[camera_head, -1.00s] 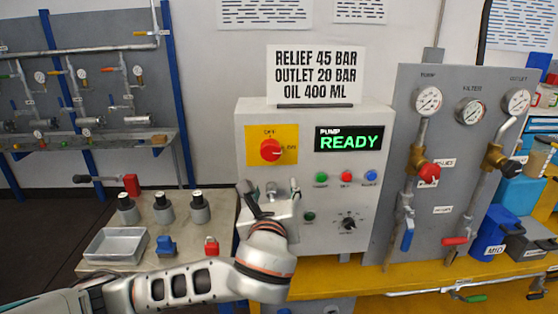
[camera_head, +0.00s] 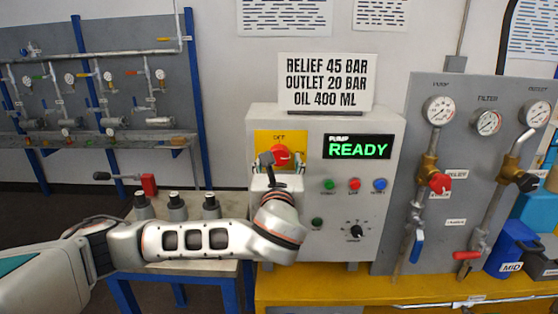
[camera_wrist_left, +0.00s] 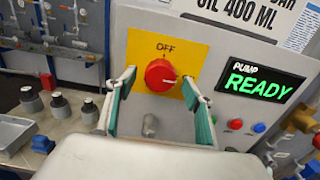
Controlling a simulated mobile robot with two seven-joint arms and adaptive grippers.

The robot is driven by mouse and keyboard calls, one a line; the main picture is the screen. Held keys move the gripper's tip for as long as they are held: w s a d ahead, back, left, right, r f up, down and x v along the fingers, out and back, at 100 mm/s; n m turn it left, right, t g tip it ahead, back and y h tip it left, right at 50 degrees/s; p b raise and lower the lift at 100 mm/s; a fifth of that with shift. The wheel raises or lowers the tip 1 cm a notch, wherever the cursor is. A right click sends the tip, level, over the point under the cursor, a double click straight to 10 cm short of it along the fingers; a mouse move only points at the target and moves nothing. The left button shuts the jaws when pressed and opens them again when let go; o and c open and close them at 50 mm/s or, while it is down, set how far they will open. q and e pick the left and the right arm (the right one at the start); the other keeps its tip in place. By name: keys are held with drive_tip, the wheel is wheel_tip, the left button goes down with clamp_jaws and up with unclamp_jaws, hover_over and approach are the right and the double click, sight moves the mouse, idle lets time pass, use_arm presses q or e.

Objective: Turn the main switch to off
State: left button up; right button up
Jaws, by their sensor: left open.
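The main switch (camera_head: 280,155) is a red round knob on a yellow plate (camera_head: 262,138) at the upper left of the grey control box (camera_head: 385,225). In the left wrist view the red knob (camera_wrist_left: 160,76) shows below the word OFF, with a pale mark on its right side. My left gripper (camera_head: 279,168) is in front of the yellow plate and partly covers it. In the left wrist view its green-padded fingers (camera_wrist_left: 158,92) are open, one on each side of the knob. I cannot tell whether they touch it. My right gripper is not in view.
The box display (camera_head: 358,147) reads PUMP READY. Small buttons and a black dial (camera_head: 355,231) sit below it. A sign (camera_head: 326,82) stands on the box. A gauge panel (camera_head: 470,200) with valves is at right. Several small cylinders (camera_head: 177,207) stand on the left bench.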

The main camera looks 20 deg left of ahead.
use_arm(q)
drive_tip(key=shift+w+a, duration=0.1)
drive_tip(key=shift+w, duration=0.2)
drive_tip(key=c, duration=1.1)
